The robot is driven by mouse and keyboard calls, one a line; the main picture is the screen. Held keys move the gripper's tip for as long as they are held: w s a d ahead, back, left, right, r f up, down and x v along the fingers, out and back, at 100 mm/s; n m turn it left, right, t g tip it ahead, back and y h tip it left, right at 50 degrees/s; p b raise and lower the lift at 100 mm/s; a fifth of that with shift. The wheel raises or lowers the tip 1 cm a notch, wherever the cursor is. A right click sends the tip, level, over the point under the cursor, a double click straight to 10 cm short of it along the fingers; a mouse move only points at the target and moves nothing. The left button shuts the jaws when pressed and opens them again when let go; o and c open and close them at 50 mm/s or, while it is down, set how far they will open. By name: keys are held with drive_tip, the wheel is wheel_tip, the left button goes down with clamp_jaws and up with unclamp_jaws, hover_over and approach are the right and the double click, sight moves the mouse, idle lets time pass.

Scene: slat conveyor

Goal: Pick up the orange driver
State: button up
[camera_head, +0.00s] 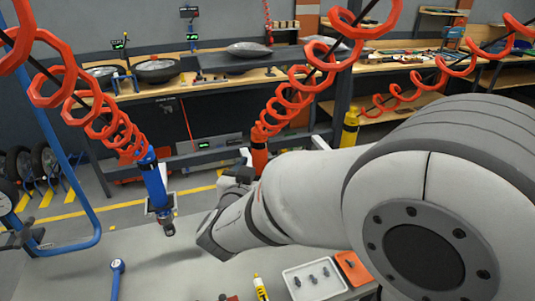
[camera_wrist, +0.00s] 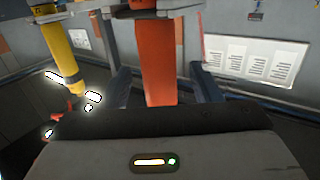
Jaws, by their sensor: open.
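The orange driver (camera_head: 259,158) hangs upright from a red coiled hose, just beyond the end of my arm in the head view. In the wrist view the orange driver (camera_wrist: 158,62) stands large in the middle, its lower end hidden behind the dark gripper housing. My gripper (camera_head: 243,172) is open, close to the driver. In the wrist view dark finger-like parts show to the left and right of the driver, apart from it. Whether the driver is fully between the jaws is hard to tell.
A blue driver (camera_head: 155,185) hangs to the left and a yellow driver (camera_head: 350,127) to the right, on coiled hoses. Below is a grey work surface with a white tray (camera_head: 291,284) of small parts, an orange bin (camera_head: 352,266) and a blue-handled tool (camera_head: 117,275).

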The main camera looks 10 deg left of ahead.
drive_tip(key=shift+w+d, duration=0.1)
drive_tip(key=shift+w, duration=0.85)
drive_tip(key=shift+s, duration=0.1)
clamp_jaws()
